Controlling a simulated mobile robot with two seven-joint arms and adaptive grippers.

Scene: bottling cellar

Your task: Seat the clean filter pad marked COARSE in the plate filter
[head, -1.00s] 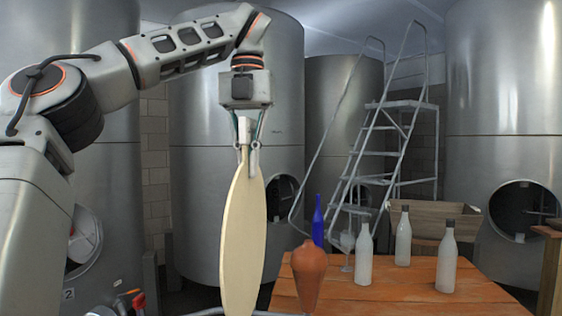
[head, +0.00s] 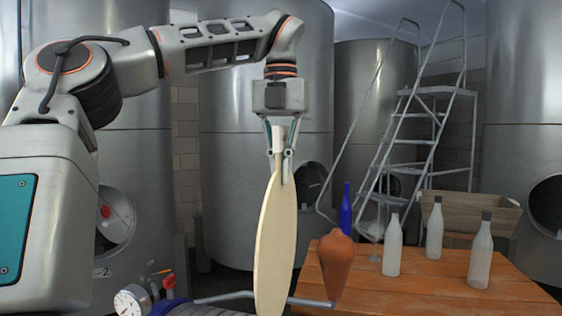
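A thin, cream-coloured round pad (head: 274,245) hangs upright, seen nearly edge-on, in the middle of the head view. Its lower edge runs to the bottom of the picture. My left gripper (head: 279,168) points down, with its fingers closed on the pad's top edge. No marking on the pad is readable from here. At the bottom left, a round gauge (head: 131,301), red and orange handles (head: 162,280) and a grey bar (head: 225,297) show; they may belong to the plate filter, which I cannot make out whole. My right gripper is out of view.
A wooden table (head: 420,290) at the right bears a brown vase (head: 335,265), a blue bottle (head: 345,212) and several pale bottles (head: 393,247). Behind it are a wooden crate (head: 470,212) and a metal step ladder (head: 410,143). Large steel tanks (head: 262,70) stand around.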

